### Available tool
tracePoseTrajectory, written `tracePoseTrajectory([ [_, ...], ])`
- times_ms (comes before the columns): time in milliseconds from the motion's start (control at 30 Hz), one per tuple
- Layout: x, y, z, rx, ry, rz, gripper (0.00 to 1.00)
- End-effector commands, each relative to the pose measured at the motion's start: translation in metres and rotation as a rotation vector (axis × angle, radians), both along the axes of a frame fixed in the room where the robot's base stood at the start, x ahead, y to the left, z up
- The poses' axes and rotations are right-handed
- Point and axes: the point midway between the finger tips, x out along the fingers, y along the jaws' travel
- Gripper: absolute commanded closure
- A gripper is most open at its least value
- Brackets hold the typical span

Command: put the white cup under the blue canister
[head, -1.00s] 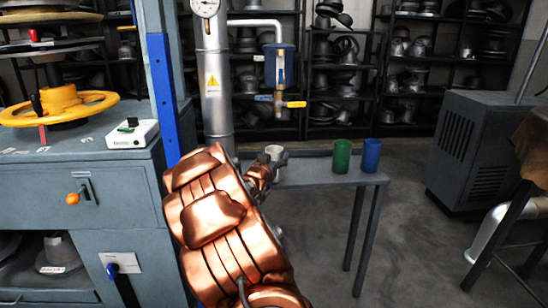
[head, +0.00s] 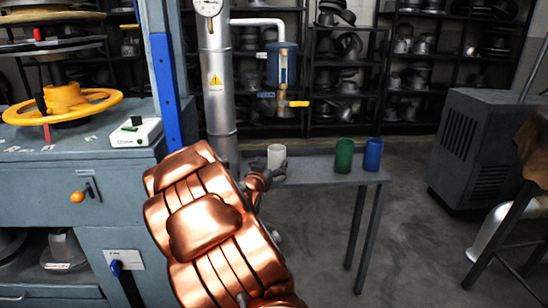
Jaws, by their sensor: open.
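The white cup (head: 276,156) stands upright on the small grey table (head: 318,171), at the left of a row of cups. The blue canister (head: 281,64) hangs on the pipework above the table, with a yellow-handled valve at its lower end. The cup is below it and close to the same line in this view. My gripper (head: 272,172) is just in front of the cup, low and a little left, and covers the cup's lower part. Its fingers are apart. I cannot tell whether they touch the cup.
A green cup (head: 344,155) and a blue cup (head: 373,154) stand to the right on the table. A thick silver pipe (head: 217,90) rises left of the cup. The grey press cabinet (head: 80,200) is at the left.

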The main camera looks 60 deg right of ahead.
Motion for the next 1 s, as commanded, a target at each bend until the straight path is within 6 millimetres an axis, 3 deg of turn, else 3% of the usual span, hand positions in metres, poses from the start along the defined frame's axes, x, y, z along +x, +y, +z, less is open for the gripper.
tracePoseTrajectory([
  [200, -0.007, 0.030, 0.003, -0.003, -0.002, 0.003, 0.17],
  [400, -0.013, 0.047, 0.001, 0.000, 0.000, 0.001, 0.17],
  [767, -0.015, 0.054, 0.001, -0.002, -0.001, 0.000, 0.17],
  [867, -0.012, 0.057, -0.002, 0.012, 0.001, 0.010, 0.17],
  [1000, 0.007, 0.077, -0.017, 0.111, 0.015, 0.080, 0.17],
])
